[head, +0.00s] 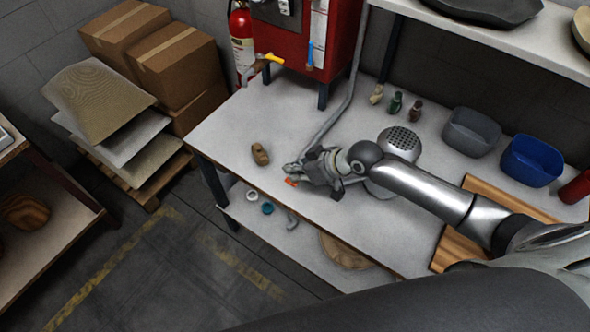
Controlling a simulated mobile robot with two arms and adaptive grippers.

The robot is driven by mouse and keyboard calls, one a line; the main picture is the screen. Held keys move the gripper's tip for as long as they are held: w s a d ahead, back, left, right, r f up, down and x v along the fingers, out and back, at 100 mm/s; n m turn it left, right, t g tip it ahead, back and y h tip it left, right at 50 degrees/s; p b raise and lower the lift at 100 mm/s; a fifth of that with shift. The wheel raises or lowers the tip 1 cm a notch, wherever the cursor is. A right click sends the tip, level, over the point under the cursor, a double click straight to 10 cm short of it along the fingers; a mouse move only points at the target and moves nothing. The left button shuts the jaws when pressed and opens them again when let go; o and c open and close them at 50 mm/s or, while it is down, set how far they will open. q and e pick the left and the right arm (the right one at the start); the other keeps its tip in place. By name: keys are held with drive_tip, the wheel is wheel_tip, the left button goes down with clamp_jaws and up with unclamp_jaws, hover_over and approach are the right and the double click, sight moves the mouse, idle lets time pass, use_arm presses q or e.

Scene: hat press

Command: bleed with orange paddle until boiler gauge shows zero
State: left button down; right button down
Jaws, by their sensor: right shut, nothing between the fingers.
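The red boiler (330,45) stands at the back of the white table, its top cut off by the frame edge. No gauge face can be read. A yellow lever (273,58) sits on a brass tap at its lower left, and a small blue handle (310,55) is on its front. A small orange piece (291,182) shows at the table's front, close to the fingertips of my right gripper (300,173); I cannot tell if they touch. That gripper is shut and empty, pointing left. My left gripper is out of view.
A grey pipe (342,112) runs from the boiler to near my right gripper. A brown object (260,154) lies left of it. Small bottles (395,103), a grey bin (471,132) and a blue bin (531,161) stand along the back.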

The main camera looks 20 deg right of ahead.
wheel_tip(320, 180, up, 4)
drive_tip(key=p, duration=0.4)
drive_tip(key=shift+w+d+r+p, duration=0.1)
drive_tip(key=shift+r+p, duration=0.15)
drive_tip(key=shift+p, duration=0.05)
drive_tip(key=shift+s+d+b, duration=0.3)
drive_tip(key=shift+d+b, duration=0.1)
drive_tip(key=shift+b, duration=0.1)
drive_tip(key=b+v, duration=0.2)
drive_tip(key=v, duration=0.7)
drive_tip(key=shift+a, duration=0.25)
drive_tip(key=shift+r, duration=0.1)
